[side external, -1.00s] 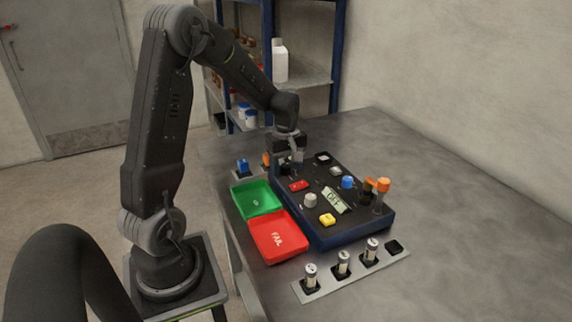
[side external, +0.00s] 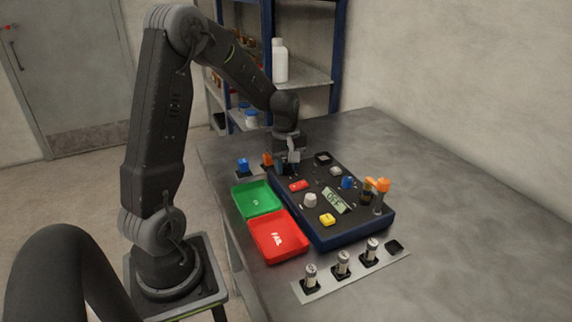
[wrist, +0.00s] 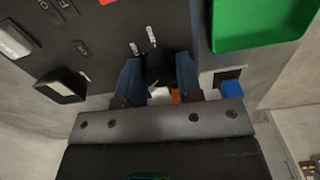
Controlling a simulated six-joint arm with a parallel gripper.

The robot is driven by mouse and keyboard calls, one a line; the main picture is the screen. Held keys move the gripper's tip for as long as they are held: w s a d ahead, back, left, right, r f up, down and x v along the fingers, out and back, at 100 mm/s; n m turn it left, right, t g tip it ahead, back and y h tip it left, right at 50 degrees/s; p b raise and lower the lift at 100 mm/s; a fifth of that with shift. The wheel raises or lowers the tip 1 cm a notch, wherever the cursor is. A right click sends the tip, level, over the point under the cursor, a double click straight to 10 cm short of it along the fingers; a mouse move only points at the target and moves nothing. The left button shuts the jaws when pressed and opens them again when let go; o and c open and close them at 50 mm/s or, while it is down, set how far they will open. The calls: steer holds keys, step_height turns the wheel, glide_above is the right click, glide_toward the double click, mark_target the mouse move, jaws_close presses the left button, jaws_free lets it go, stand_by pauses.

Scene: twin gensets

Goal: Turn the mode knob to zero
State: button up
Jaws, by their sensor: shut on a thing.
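My gripper (wrist: 158,78) points down at the far left end of the dark control panel (side external: 322,238). In the wrist view its two bluish fingers are shut on a black knob (wrist: 159,64), one finger on each side. Small white marks (wrist: 143,42) lie on the panel beside the knob. The knob's pointer and exact setting cannot be read. In the side view my gripper (side external: 292,160) hides the knob. The panel's small display (side external: 335,200) appears to read OFF.
The panel also carries a red part (side external: 299,185), a grey knob (side external: 310,200), a yellow button (side external: 327,219) and a blue knob (side external: 347,182). Green (side external: 238,203) and red (side external: 262,250) trays stand beside it. Blue (side external: 243,165) and orange (side external: 266,159) blocks stand near my gripper.

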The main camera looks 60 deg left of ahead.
mark_target(286, 165)
steer(key=m, duration=0.6)
steer(key=shift+m, duration=0.3)
steer(key=m, duration=1.2)
steer(key=shift+m, duration=0.4)
steer(key=m, duration=0.6)
steer(key=shift+m, duration=0.3)
steer(key=o, duration=0.9)
steer(key=shift+o, duration=0.2)
step_height(286, 165, up, 14)
